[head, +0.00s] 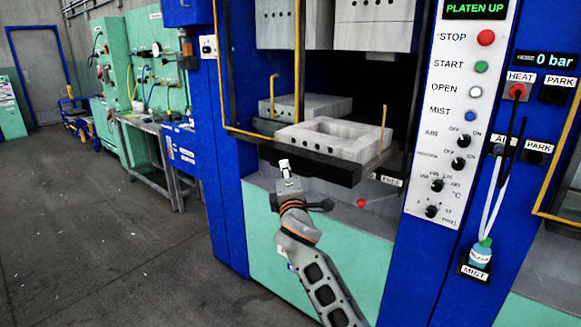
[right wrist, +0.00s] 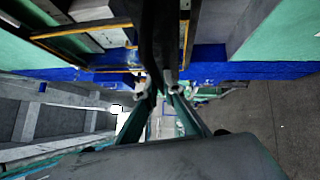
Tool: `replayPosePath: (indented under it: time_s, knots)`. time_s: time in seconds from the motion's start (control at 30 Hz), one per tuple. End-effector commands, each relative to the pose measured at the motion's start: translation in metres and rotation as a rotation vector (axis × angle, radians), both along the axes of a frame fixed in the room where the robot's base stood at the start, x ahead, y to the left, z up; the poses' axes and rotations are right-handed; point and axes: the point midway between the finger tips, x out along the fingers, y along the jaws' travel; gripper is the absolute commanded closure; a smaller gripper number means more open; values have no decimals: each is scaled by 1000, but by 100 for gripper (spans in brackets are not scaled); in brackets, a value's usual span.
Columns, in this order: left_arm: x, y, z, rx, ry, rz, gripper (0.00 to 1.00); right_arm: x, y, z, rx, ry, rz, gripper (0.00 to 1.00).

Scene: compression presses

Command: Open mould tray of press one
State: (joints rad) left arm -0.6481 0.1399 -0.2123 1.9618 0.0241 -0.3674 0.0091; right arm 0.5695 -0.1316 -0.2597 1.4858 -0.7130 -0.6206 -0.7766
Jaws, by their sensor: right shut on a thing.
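The mould tray of the press is a dark slab (head: 335,171) that carries a pale grey mould block (head: 345,138) with a square recess. It sticks out at the front of the press opening, below the upper platen blocks (head: 373,25). My right gripper (head: 284,166) is at the left part of the slab's front edge, shut on the tray. The exact grip point is small and partly hidden. In the right wrist view the fingertips (right wrist: 159,91) close around a dark bar (right wrist: 160,40). My left gripper is not in view.
The control panel (head: 461,110) to the right reads PLATEN UP, with 0 bar beside it. A MIST bottle (head: 481,254) hangs below. Yellow guard rails (head: 222,60) frame the opening. The grey floor (head: 100,230) at the left is clear.

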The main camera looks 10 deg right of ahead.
Motion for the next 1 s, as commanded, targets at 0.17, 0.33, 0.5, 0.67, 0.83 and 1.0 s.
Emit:
replayPosePath:
  time_s: [0.17, 0.33, 0.5, 0.67, 0.83, 1.0]
  knots:
    - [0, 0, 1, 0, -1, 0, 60, -2, 7, 7, 3, -12, 9, 100]
    - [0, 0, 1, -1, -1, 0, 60, -2, 7, 8, 3, -14, 9, 100]
    - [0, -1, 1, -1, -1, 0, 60, -2, 6, 9, 2, -15, 8, 75]
    - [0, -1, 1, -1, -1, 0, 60, -2, 4, 6, 1, -10, 4, 75]
    - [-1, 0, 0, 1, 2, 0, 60, -2, 3, 4, 0, -6, 1, 75]
    - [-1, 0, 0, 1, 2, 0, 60, -13, 4, 1, 0, -4, 1, 75]
